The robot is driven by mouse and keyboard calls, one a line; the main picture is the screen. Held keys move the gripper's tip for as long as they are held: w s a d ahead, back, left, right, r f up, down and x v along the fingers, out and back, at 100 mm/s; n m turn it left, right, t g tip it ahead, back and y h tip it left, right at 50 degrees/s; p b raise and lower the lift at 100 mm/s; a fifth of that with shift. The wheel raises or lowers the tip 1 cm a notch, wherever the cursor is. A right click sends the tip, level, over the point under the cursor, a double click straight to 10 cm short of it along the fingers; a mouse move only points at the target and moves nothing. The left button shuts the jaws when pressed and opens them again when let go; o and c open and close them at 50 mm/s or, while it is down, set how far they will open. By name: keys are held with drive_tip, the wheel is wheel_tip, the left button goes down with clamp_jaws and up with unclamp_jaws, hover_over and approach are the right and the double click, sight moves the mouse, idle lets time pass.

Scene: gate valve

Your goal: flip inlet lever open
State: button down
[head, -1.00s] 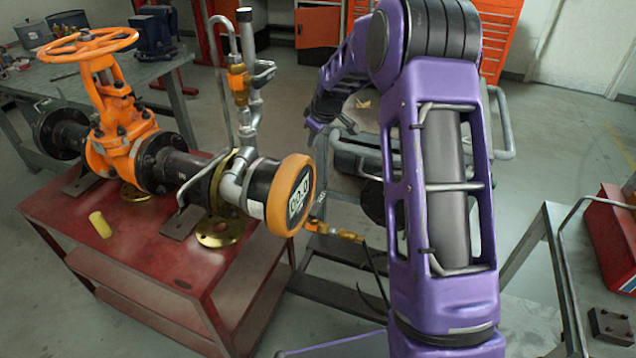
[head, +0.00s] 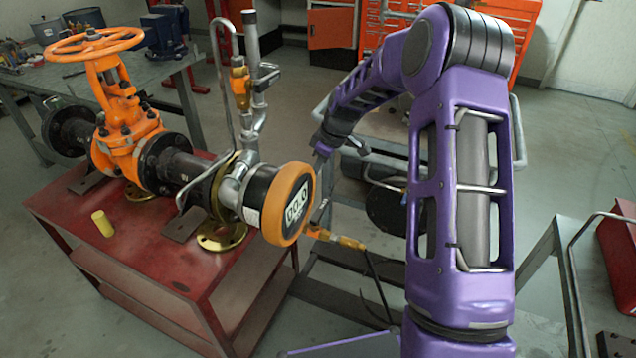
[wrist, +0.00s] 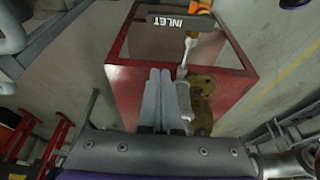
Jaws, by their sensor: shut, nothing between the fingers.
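In the wrist view the inlet lever (wrist: 180,20) is a dark bar with white INLET lettering at the top, lying crosswise beside a pale metal fitting. My gripper (wrist: 162,72) is shut and empty; its grey fingers point toward the lever, with a visible gap in the picture. In the head view my gripper (head: 320,168) is just right of the orange-rimmed gauge (head: 288,205), partly small and dark. A small dark lettered piece below the fingers may be the lever. Brass hose fittings (head: 335,238) stick out below the gauge.
The orange gate valve (head: 120,145) and black pipe stand on a red cart (head: 150,265). A grey bent pipe and upright tubing (head: 250,90) rise behind the gauge. A brass flange (wrist: 203,98) lies close beside my fingers. A black hose hangs from the fittings.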

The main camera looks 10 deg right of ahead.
sight(321, 210)
drive_tip(key=x, duration=0.9)
drive_tip(key=shift+s+d+r+b, duration=0.1)
drive_tip(key=shift+s+d+b, duration=0.05)
drive_tip(key=shift+s+d, duration=0.55)
drive_tip(key=shift+s+d+b, duration=0.15)
drive_tip(key=shift+s+d, duration=0.3)
drive_tip(key=shift+d, duration=0.45)
